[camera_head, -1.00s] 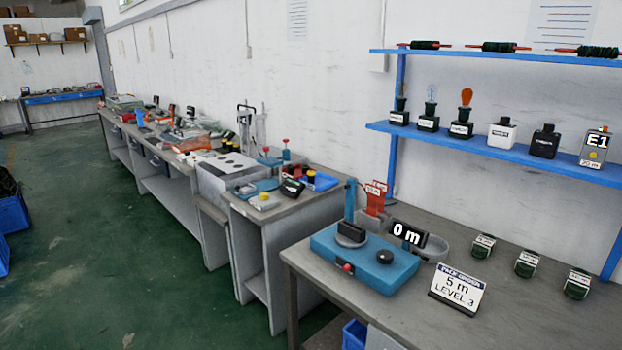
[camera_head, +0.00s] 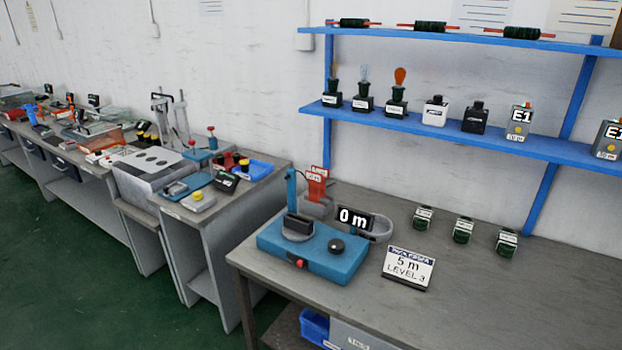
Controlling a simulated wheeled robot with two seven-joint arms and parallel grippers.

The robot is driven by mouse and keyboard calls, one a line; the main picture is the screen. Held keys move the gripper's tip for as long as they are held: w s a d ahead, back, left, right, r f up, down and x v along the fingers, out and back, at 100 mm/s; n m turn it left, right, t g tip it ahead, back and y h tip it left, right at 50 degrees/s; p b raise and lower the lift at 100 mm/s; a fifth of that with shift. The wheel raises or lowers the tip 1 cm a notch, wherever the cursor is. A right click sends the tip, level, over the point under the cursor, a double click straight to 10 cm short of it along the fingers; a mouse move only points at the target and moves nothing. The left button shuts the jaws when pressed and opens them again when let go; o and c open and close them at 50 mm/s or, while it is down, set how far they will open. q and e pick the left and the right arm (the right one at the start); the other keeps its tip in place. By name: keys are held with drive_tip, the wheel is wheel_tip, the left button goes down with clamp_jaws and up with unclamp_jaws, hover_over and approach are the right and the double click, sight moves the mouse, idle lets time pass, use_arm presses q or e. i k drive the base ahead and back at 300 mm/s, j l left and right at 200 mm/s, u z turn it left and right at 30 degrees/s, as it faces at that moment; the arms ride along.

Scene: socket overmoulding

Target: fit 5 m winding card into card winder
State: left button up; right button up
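The card winder is a blue machine (camera_head: 330,262) on the grey table, with an upright blue post, a black block on a round grey disc, a black knob and a red button. Its display (camera_head: 355,218) reads "0 m". A sign (camera_head: 408,268) reading "5 m LEVEL 3" stands to its right. Red cards (camera_head: 317,182) marked in metres stand in a grey holder behind the winder; their exact lengths are too small to read surely. Neither of my grippers is in view.
Several small dark green wound pieces (camera_head: 463,229) stand in a row on the table's right. A blue shelf (camera_head: 455,136) above holds bulbs, bottles and labelled boxes. Another bench (camera_head: 215,210) with tools runs to the left. The table's front right is clear.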

sight(295, 227)
drive_tip(key=l+u, duration=0.5)
drive_tip(key=l, duration=1.25)
